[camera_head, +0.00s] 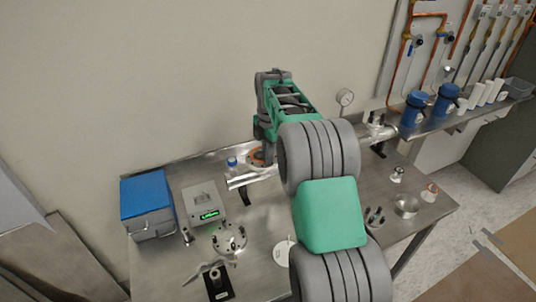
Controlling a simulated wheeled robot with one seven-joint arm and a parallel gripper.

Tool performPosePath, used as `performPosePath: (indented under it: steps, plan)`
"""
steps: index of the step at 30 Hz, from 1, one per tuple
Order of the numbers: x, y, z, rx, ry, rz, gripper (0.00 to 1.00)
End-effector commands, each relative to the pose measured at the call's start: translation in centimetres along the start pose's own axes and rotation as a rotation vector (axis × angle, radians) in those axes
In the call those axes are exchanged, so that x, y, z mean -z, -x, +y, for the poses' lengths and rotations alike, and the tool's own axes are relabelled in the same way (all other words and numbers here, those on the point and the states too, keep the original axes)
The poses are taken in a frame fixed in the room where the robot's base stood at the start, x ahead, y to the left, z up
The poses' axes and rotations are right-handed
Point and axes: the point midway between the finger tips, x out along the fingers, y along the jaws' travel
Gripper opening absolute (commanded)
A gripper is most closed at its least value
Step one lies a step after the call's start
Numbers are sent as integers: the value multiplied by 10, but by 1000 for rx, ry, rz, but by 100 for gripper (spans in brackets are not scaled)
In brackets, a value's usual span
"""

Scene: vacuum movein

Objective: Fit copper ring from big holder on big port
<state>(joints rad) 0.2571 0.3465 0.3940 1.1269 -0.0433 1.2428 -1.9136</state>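My green and grey arm reaches from the lower right up over the steel bench and bends down at its far end. My gripper (262,152) is small and dark there, low over a round orange-brown piece (255,159) near the back of the bench. I cannot tell whether that piece is the copper ring, or whether my fingers touch it. Two small cone-shaped holders stand at the right; the nearer holder (430,193) has an orange-brown band, the other holder (397,174) is paler. A horizontal steel tube (250,179) runs behind my arm; I cannot clearly identify the big port.
A blue-topped box (148,204), a meter with a green display (203,203) and a round metal flange (229,238) stand on the left. A steel bowl (406,206) and a dark pronged piece (375,216) stand on the right.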

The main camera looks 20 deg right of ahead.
Motion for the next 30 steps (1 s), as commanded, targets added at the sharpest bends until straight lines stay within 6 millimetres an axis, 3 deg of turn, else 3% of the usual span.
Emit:
performPosePath:
  steps: [28,30]
  plan:
    - [0,-10,-1,3,0,1,0]
    - [0,-10,-1,3,0,1,10]
